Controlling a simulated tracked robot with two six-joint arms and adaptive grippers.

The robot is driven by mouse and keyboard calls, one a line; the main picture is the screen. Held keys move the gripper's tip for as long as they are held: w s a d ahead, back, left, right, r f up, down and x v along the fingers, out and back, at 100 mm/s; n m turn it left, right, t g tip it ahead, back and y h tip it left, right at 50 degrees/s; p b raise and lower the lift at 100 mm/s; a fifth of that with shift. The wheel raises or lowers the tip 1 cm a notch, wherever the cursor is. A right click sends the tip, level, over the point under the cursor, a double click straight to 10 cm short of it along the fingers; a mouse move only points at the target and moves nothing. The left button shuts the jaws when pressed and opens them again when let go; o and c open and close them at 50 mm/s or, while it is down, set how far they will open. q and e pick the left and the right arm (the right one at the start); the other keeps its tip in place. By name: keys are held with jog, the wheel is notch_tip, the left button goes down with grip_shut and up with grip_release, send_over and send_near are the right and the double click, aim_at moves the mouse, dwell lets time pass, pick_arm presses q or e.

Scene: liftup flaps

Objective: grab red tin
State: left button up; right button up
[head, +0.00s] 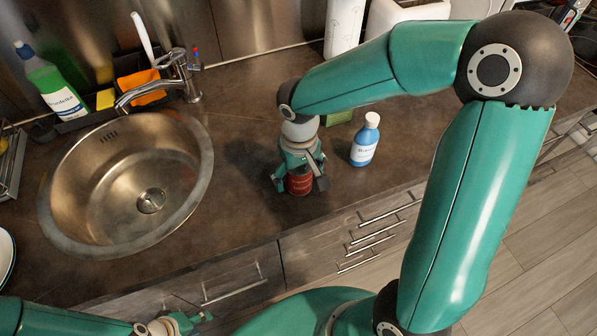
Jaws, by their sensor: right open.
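The red tin (299,186) stands on the brown counter, right of the sink and near the counter's front edge. My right gripper (299,178) points down over it from above. Its fingers are open, with one on each side of the tin, and they hide the tin's top and part of its sides. I cannot tell whether the fingers touch the tin. My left gripper (190,322) is low at the bottom left, in front of the drawers and away from the tin. Its fingers are small and partly cut off, so their opening is unclear.
A blue bottle (364,142) with a white label stands close to the right of my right gripper. A green block (338,117) lies behind it. The round steel sink (60,225) with its faucet (185,75) is to the left. Counter between sink and tin is clear.

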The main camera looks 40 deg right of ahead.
jog(key=c, duration=1.1)
jog(key=shift+o, duration=0.2)
jog(key=shift+r, duration=0.1)
